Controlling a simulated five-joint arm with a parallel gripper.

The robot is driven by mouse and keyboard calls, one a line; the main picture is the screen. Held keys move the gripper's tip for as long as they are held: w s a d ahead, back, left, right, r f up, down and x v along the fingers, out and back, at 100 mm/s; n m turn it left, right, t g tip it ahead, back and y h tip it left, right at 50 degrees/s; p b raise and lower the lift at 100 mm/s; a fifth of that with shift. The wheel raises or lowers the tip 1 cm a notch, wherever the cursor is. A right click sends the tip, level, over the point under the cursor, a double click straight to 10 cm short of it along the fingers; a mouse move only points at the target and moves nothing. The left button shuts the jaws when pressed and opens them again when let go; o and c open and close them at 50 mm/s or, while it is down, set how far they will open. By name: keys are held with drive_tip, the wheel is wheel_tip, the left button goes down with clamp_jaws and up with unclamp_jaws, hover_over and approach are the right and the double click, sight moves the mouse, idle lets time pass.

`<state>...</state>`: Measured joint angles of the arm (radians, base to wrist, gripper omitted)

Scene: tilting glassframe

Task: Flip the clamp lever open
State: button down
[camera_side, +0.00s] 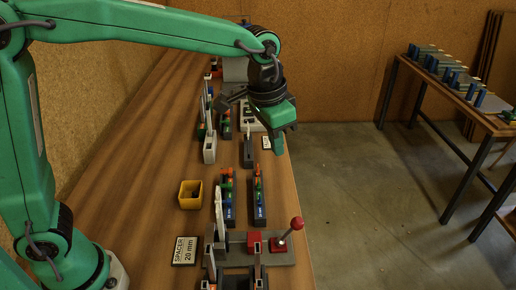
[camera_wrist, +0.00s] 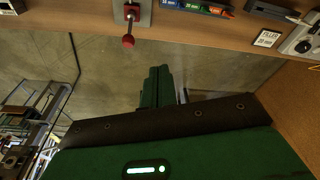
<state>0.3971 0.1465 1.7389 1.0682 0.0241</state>
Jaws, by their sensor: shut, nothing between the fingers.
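The clamp lever (camera_side: 287,235) has a red ball knob (camera_side: 296,223) and leans up to the right from a grey base (camera_side: 277,258) at the table's near right edge. A red block (camera_side: 254,241) sits just left of it on the base. In the wrist view the knob (camera_wrist: 128,41) shows at the top, with a red part beside it. My gripper (camera_side: 278,146) is shut and empty, above the table's right edge and well behind the lever, not touching it. Its green fingers (camera_wrist: 158,86) show close together in the wrist view.
Two dark racks with coloured pieces (camera_side: 259,195) stand behind the clamp base. A yellow bin (camera_side: 190,194) and a "SPACER 20 mm" plate (camera_side: 185,251) lie to the left. Upright grey-white parts (camera_side: 209,148) stand farther back. Open floor (camera_side: 360,210) lies right of the table.

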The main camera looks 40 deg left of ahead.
drive_tip(key=m+g, duration=0.1)
drive_tip(key=m, duration=0.1)
hover_over(290, 231)
drive_tip(key=w+d, duration=0.4)
drive_tip(key=w, duration=0.2)
wheel_tip(290, 231, down, 7)
drive_tip(key=shift+d+f, duration=0.35)
drive_tip(key=shift+d, duration=0.05)
drive_tip(key=shift+f, duration=0.1)
wheel_tip(290, 231, down, 9)
drive_tip(key=s+a, duration=0.2)
drive_tip(key=shift+s+a+r, duration=0.15)
drive_tip(key=shift+s+r, duration=0.05)
idle(0.5)
